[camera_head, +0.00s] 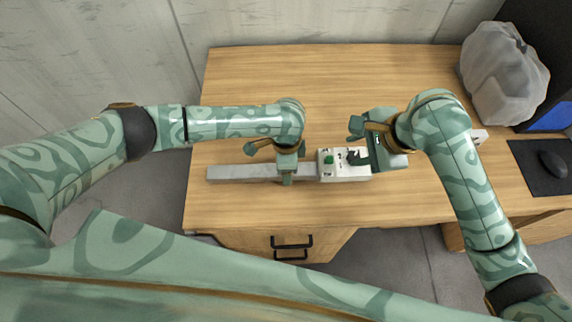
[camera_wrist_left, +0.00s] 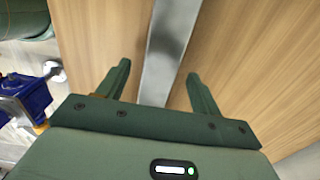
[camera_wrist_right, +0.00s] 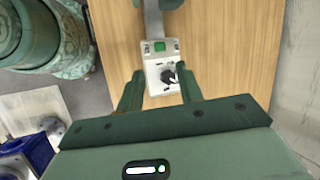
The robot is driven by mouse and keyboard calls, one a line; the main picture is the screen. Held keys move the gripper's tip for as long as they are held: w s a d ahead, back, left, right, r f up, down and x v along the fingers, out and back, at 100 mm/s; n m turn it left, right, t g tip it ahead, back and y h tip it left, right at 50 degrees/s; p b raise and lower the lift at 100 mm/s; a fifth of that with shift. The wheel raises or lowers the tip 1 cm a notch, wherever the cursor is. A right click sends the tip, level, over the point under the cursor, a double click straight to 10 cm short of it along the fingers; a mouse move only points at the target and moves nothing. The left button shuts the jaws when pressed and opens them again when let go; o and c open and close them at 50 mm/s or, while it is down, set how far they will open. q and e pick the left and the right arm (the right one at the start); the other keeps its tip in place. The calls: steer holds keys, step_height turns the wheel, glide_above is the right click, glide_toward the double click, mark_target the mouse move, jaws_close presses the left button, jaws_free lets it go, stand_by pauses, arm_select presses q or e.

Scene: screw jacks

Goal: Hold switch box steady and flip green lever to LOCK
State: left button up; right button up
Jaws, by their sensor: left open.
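The white switch box (camera_head: 335,173) lies on the wooden desk at the right end of a grey bar (camera_head: 235,172). It carries a green square piece (camera_head: 328,160) and a black knob or lever (camera_wrist_right: 168,76); their labels are too small to read. My left gripper (camera_head: 277,165) is open over the bar, left of the box; in the left wrist view the bar (camera_wrist_left: 166,45) runs between its spread fingers. My right gripper (camera_head: 358,141) is open at the box's right end, partly covering it. In the right wrist view, the box (camera_wrist_right: 158,60) shows between and beyond the fingers, with the knob near the right finger.
A crumpled grey bag (camera_head: 503,75) stands at the desk's back right. A black mouse (camera_head: 553,163) on a dark pad lies at the right. The desk (camera_head: 320,80) is clear behind the arms. Drawer handles (camera_head: 291,241) show below its front edge.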

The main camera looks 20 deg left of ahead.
arm_select(q)
steer(key=shift+f, duration=0.65)
